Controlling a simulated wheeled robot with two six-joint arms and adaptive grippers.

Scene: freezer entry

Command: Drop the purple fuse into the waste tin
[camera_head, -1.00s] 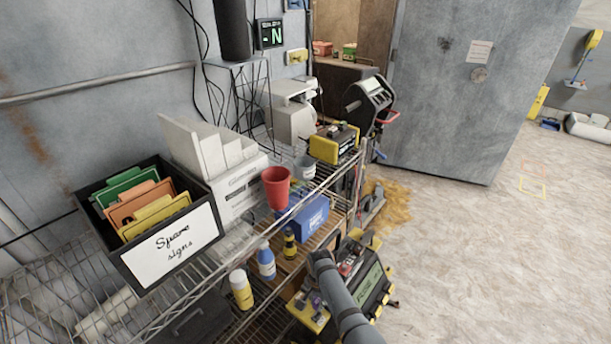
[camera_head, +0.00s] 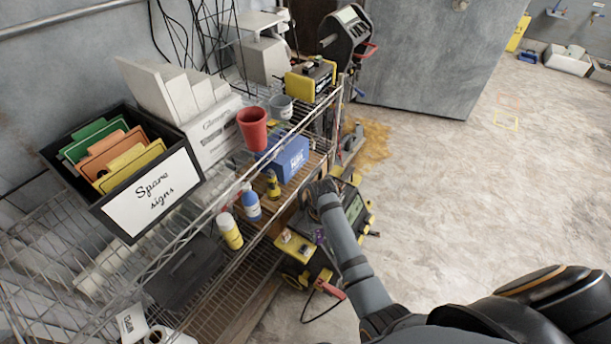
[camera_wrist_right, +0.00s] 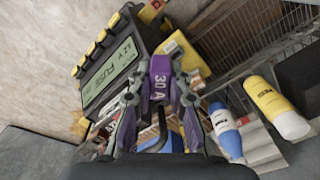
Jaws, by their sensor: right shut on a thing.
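The purple fuse (camera_wrist_right: 160,79), marked 30 A, is between the fingertips of my right gripper (camera_wrist_right: 158,92) in the right wrist view. The gripper is shut on it. In the head view my right gripper (camera_head: 319,236) is mostly behind my arm, low beside the shelf and over the black fuse tester. I cannot tell whether the fuse touches anything below. A small grey tin (camera_head: 281,107), which looks like the waste tin, stands upright on the rack's upper shelf, beyond the red cup. My left gripper is not in view.
The wire rack (camera_head: 190,232) holds a red cup (camera_head: 252,129), a blue box (camera_head: 288,159), bottles and a spare signs box (camera_head: 152,203). The black tester (camera_head: 354,208) and a yellow block (camera_head: 294,246) are near my gripper.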

